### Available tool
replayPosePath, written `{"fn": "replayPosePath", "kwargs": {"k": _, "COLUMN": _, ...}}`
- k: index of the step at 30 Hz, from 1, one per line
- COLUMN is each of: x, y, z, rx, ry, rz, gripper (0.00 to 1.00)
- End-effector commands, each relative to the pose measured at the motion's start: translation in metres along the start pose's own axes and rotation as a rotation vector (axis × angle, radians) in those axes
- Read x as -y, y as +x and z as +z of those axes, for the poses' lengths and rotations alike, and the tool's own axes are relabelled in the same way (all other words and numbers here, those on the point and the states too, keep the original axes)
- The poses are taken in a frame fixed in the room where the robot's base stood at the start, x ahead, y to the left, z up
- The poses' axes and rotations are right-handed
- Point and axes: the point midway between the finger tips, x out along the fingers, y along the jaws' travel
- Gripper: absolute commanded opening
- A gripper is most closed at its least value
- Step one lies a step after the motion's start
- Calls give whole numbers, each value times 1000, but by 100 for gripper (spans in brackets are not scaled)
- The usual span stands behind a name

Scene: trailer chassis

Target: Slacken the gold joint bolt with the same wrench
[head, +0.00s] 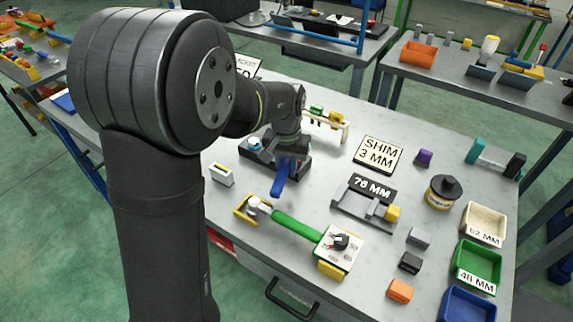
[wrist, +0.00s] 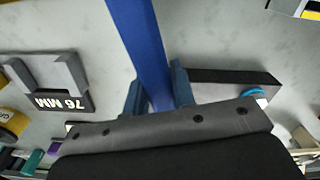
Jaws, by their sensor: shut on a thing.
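My gripper (head: 288,160) points down over the near side of a dark fixture (head: 262,158) left of the table's middle. It is shut on a blue bar-shaped tool, which I take for the wrench (head: 281,178). In the wrist view the wrench (wrist: 145,45) runs from between my fingers (wrist: 158,95) up to the top edge, so its far end is out of view. The dark fixture (wrist: 215,76) lies right of my fingers there, with a blue round cap (wrist: 252,92) on it. I cannot pick out the gold joint bolt in either view; my arm hides part of the fixture.
A green-handled tool (head: 297,225) lies between a yellow holder (head: 243,213) and a white dial plate (head: 338,247) in front. The grey 76 mm gauge (head: 350,209) stands to the right. A shim sign (head: 378,153) and colored bins (head: 478,265) are farther right.

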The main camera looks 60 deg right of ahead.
Motion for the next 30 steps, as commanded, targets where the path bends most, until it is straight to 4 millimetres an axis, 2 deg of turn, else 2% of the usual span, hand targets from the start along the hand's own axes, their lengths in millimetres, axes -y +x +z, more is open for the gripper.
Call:
{"fn": "replayPosePath", "kwargs": {"k": 26, "x": 0, "y": 6, "z": 0, "rx": -2, "ry": 0, "rz": 0, "gripper": 0}}
{"fn": "replayPosePath", "kwargs": {"k": 27, "x": 0, "y": 6, "z": 0, "rx": -2, "ry": 0, "rz": 0, "gripper": 19}}
{"fn": "replayPosePath", "kwargs": {"k": 30, "x": 0, "y": 6, "z": 0, "rx": -2, "ry": 0, "rz": 0, "gripper": 0}}
